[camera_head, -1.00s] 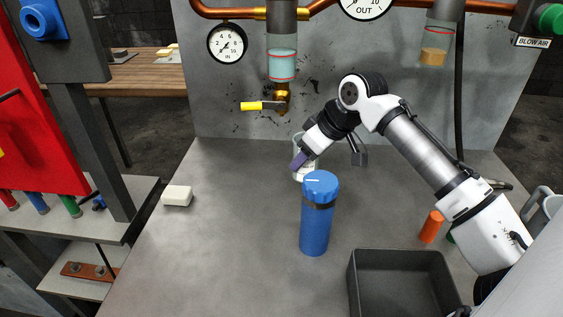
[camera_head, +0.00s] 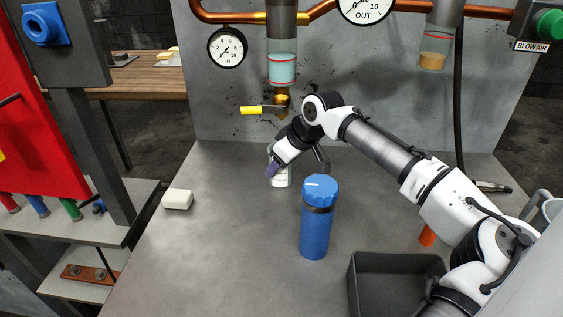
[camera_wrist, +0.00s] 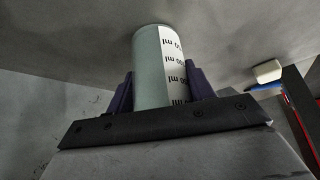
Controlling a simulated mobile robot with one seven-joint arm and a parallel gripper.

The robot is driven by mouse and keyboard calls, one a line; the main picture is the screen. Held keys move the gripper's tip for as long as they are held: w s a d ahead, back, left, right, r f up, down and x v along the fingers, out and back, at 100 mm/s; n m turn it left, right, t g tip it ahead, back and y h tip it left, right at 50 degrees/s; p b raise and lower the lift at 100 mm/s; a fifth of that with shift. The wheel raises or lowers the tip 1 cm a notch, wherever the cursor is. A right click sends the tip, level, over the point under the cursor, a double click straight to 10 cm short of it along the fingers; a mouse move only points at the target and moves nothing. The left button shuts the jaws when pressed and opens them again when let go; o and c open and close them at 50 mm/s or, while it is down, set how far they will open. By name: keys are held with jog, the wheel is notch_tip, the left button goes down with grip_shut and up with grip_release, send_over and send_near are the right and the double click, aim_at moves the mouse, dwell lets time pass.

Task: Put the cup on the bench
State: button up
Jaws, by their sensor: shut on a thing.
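The cup (camera_head: 281,179) is a pale greenish-white cylinder with a printed ml scale. In the head view it is partly hidden behind my gripper (camera_head: 273,168), below the brass outlet of the glass cylinder with blue liquid. In the wrist view the cup (camera_wrist: 150,75) stands between the two purple fingers of my gripper (camera_wrist: 160,92), which are shut on it. The bench (camera_head: 220,240) is the grey top under and around the cup. I cannot tell whether the cup's base touches the bench.
A blue bottle (camera_head: 315,230) stands in front of the cup, to its right. A white block (camera_head: 177,199) lies at the left, also in the wrist view (camera_wrist: 267,71). A dark tray (camera_head: 400,262) is at the front right. The yellow-handled valve (camera_head: 252,110) hangs above the cup. The front-left bench is clear.

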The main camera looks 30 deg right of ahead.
jog(key=o, duration=1)
jog(key=shift+f, duration=0.1)
jog(key=v, duration=1.2)
